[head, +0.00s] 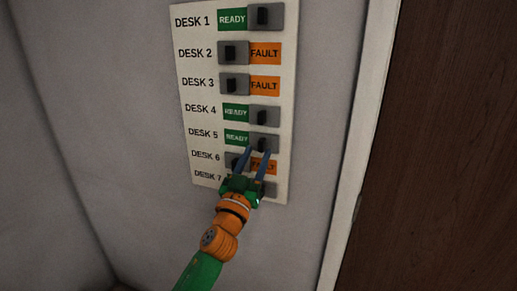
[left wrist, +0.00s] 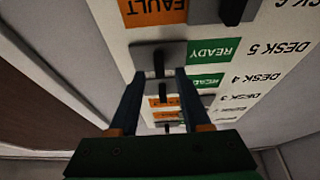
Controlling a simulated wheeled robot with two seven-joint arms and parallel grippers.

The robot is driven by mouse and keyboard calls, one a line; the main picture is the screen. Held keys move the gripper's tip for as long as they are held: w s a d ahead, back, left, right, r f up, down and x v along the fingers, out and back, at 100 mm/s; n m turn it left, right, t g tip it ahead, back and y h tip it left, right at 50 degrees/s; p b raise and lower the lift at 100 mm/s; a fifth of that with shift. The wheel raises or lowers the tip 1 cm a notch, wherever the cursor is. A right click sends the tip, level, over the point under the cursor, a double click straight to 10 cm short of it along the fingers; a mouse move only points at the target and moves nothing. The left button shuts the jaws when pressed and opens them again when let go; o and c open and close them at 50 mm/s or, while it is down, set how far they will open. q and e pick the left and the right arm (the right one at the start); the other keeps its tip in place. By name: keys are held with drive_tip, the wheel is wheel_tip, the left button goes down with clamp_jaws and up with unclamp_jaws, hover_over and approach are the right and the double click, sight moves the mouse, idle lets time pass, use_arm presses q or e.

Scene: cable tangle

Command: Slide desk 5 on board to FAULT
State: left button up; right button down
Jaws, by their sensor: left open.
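The board (head: 190,100) is an upright pale panel with rows of labelled sliders. In the desk 5 row, the green READY label (head: 237,138) shows, and the grey slider with its dark knob (head: 262,143) sits at the right. My left gripper (head: 258,150) reaches up from below, its blue fingers open at the desk 5 slider. In the left wrist view, which is upside down, the desk 5 knob (left wrist: 159,64) appears between the two fingertips (left wrist: 160,73), with a gap on each side. Contact cannot be told. My right gripper is not in view.
Desk 6 (head: 206,155) lies just below, its knob at the left and orange FAULT label showing, partly behind my fingers. Desk 7 is mostly hidden by my gripper. Desk 4's slider (head: 264,116) is close above. A white door frame (head: 362,150) stands to the right.

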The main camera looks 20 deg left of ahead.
use_arm(q)
drive_tip(key=shift+x, duration=1.1)
drive_tip(key=shift+f, duration=0.1)
clamp_jaws()
idle(0.5)
